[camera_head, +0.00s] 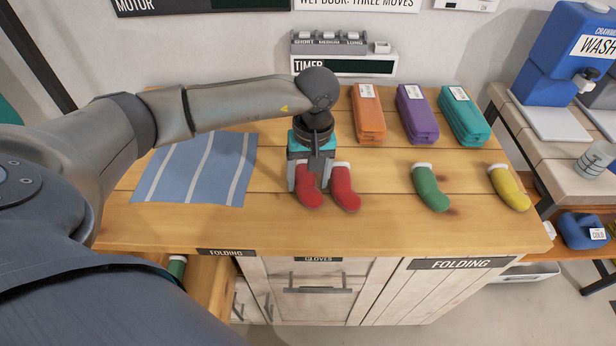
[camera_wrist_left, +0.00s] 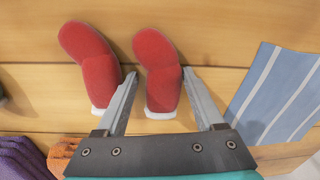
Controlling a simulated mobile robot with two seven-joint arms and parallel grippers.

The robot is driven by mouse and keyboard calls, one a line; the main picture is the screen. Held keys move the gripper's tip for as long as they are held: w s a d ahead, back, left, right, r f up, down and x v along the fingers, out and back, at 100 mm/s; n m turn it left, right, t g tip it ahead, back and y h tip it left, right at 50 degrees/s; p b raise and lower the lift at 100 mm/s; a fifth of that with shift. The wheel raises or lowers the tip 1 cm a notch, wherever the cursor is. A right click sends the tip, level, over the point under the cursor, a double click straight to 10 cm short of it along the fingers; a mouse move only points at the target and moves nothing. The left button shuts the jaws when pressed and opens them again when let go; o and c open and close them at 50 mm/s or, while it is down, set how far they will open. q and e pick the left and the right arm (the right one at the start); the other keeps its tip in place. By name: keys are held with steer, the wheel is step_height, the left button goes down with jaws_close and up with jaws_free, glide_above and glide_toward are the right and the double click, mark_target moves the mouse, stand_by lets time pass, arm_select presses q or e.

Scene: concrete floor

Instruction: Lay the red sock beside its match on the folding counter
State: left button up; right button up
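Two red socks with white cuffs lie side by side on the wooden folding counter (camera_head: 270,225). The left red sock (camera_head: 308,188) lies between the fingers of my left gripper (camera_head: 309,185). In the left wrist view this sock (camera_wrist_left: 160,72) lies between the spread fingertips (camera_wrist_left: 160,73); the gripper is open, not closed on it. The other red sock (camera_head: 345,190) lies just outside the finger nearest it, and also shows in the left wrist view (camera_wrist_left: 92,65). The gripper hides part of the left sock's cuff in the head view. My right gripper is not in view.
A striped blue cloth (camera_head: 200,172) lies to the left. A green sock (camera_head: 430,190) and a yellow sock (camera_head: 510,190) lie to the right. Orange (camera_head: 368,115), purple (camera_head: 417,115) and teal (camera_head: 463,118) folded bundles stand behind. The timer (camera_head: 345,63) is at the back.

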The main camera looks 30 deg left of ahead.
mark_target(312, 181)
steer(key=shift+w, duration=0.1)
arm_select(q)
steer(key=shift+r, duration=0.15)
step_height(312, 181, up, 12)
steer(key=p, duration=0.2)
steer(key=shift+w+d, duration=0.2)
steer(key=shift+d, duration=0.1)
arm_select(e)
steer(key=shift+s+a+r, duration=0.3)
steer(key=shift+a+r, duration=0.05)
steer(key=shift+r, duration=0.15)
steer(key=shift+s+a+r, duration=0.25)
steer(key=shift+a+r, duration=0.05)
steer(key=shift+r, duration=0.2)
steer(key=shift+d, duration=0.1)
